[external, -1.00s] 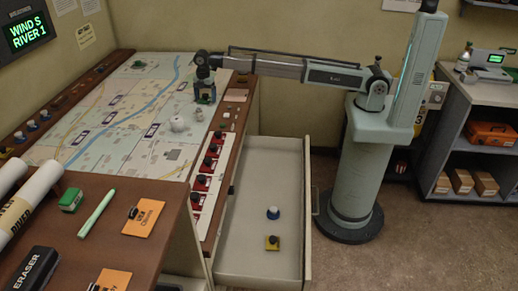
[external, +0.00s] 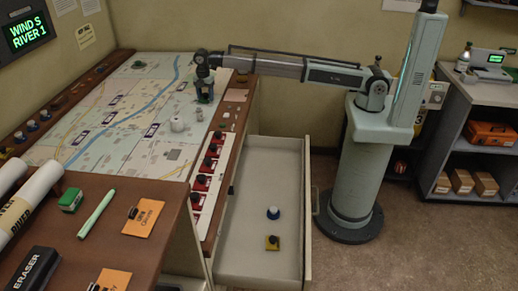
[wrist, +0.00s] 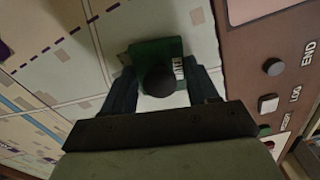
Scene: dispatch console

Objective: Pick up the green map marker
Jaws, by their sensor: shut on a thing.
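The green map marker (wrist: 150,48), a green block with a dark round knob (wrist: 158,80) and a small white label, lies at the map's right side in the wrist view. My gripper (wrist: 163,88) has its two fingers on either side of the marker and is shut on it. In the external view my gripper (external: 204,97) is low over the map's right edge, and its fingers mostly hide the marker. Another green marker (external: 139,64) stands near the back of the map.
A row of red switches (external: 205,175) runs along the right. The open drawer (external: 250,180) holds a blue-white piece (external: 273,213) and a yellow one (external: 272,242).

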